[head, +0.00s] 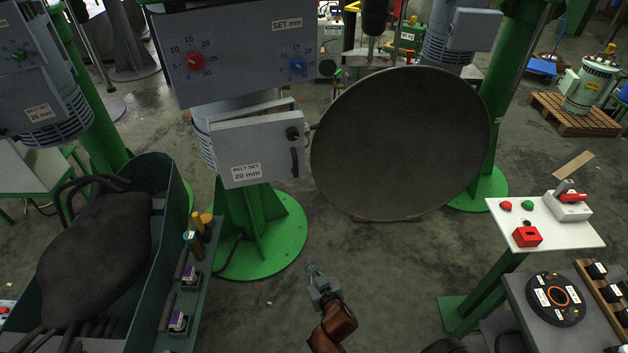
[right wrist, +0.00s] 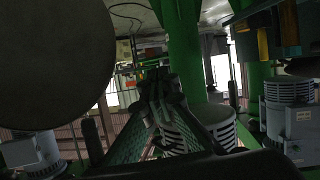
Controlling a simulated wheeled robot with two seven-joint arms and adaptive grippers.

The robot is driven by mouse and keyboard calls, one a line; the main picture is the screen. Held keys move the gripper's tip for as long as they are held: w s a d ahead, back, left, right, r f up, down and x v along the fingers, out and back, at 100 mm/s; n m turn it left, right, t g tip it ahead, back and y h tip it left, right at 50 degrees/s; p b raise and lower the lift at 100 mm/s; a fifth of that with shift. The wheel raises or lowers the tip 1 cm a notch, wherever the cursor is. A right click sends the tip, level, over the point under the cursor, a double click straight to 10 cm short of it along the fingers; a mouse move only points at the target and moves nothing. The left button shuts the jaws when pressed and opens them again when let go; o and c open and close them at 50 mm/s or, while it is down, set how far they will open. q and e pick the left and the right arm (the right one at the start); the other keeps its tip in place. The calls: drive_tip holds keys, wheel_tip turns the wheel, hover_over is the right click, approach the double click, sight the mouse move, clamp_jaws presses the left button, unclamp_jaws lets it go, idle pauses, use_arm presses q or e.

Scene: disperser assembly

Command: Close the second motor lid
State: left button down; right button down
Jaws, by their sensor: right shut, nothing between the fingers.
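The middle motor's grey lid (head: 262,143), labelled "BELT SET 20 mm", hangs on the front of its box (head: 252,110). A wedge-shaped gap shows along its top, so it looks partly open. It has a dark knob and a black handle (head: 294,162) on its right side. My right gripper (head: 313,270) is low in front of the green stand, well below the lid and apart from it. Its fingers are together and empty; they also show in the right wrist view (right wrist: 158,82). My left gripper does not show.
A large dark round disc (head: 400,143) stands right of the lid. A grey panel with dials (head: 240,50) is above it. A green bin (head: 170,240) with a dark sack is at left. A white button table (head: 545,222) is at right. Floor between is clear.

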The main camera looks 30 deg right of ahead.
wheel_tip(320, 180, up, 29)
drive_tip(key=s+d+m+t+h+p, duration=0.2)
drive_tip(key=d+t+p, duration=0.15)
drive_tip(key=p, duration=0.25)
drive_tip(key=p+x, duration=0.3)
drive_tip(key=x, duration=1.1)
drive_tip(key=shift+a+r, duration=0.2)
